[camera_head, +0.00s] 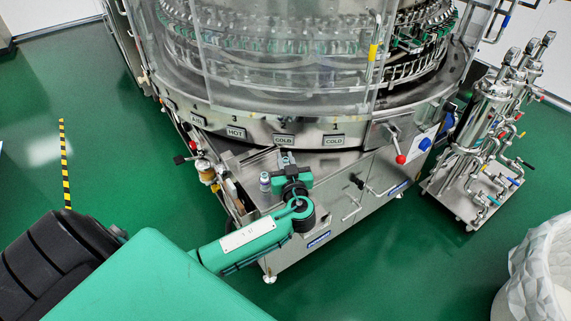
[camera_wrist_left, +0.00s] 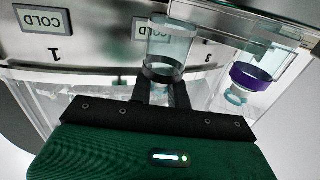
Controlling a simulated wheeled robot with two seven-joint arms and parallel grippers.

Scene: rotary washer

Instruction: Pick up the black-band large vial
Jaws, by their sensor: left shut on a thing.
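The black-band large vial (camera_wrist_left: 168,42) is a clear cylinder with a dark band near one end, in the left wrist view. My left gripper (camera_wrist_left: 166,92) is shut on it, with the black fingers at the banded end. In the head view my left gripper (camera_head: 287,163) is at the front of the washer, and the vial is too small there to make out clearly. A second clear vial with a purple band (camera_wrist_left: 255,75) is beside it, apart from the fingers. It also shows left of my gripper in the head view (camera_head: 265,182). My right gripper is not in view.
The round washer (camera_head: 260,128) with COLD and HOT labels stands just behind my gripper. A red-knobbed lever (camera_head: 397,148) sticks out to the right. A piping cart (camera_head: 480,160) and a white textured container (camera_head: 545,270) stand at the right.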

